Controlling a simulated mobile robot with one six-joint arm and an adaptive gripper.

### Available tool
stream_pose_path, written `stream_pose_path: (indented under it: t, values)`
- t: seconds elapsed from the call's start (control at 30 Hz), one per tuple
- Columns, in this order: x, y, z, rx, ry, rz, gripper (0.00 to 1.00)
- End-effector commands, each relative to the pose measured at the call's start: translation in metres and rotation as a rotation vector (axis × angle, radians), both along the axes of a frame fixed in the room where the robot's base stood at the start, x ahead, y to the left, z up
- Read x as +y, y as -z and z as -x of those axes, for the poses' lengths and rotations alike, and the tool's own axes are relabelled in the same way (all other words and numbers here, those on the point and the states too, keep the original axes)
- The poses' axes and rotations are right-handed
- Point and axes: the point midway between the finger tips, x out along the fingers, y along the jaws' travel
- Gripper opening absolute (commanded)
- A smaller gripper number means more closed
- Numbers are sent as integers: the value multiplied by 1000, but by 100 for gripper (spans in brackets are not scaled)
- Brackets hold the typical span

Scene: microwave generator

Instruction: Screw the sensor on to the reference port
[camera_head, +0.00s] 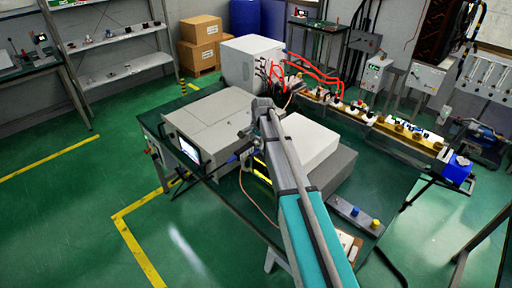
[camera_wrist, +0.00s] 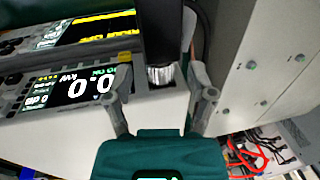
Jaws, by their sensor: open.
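In the wrist view my gripper (camera_wrist: 161,80) is open, its two grey fingers spread apart. Between and beyond the fingers is what looks like the sensor (camera_wrist: 160,30), a dark body with a silver knurled collar (camera_wrist: 161,75) at its near end. I cannot tell whether the fingers touch it; a gap shows on both sides. To its left is a meter (camera_wrist: 75,90) with a lit screen showing zeros and kW. The reference port cannot be made out. In the head view my arm hides much of this area.
A grey instrument (camera_head: 215,122) with a screen stands on the green-topped table (camera_head: 385,170). A white box (camera_head: 305,140) lies right of my arm. A waveguide bench (camera_head: 380,122) with red cables runs behind. The floor at left is clear.

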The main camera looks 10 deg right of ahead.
Motion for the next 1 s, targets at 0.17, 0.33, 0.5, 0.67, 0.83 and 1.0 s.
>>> stream_pose_path:
  t: [0.17,0.33,0.5,0.67,0.83,1.0]
  values:
    - [1,8,-1,0,0,0,71]
    - [1,9,-1,0,0,0,71]
    - [1,9,-1,0,0,0,71]
    - [1,9,-1,0,0,0,55]
    - [1,9,-1,0,0,0,23]
    - [1,9,-1,0,0,0,0]
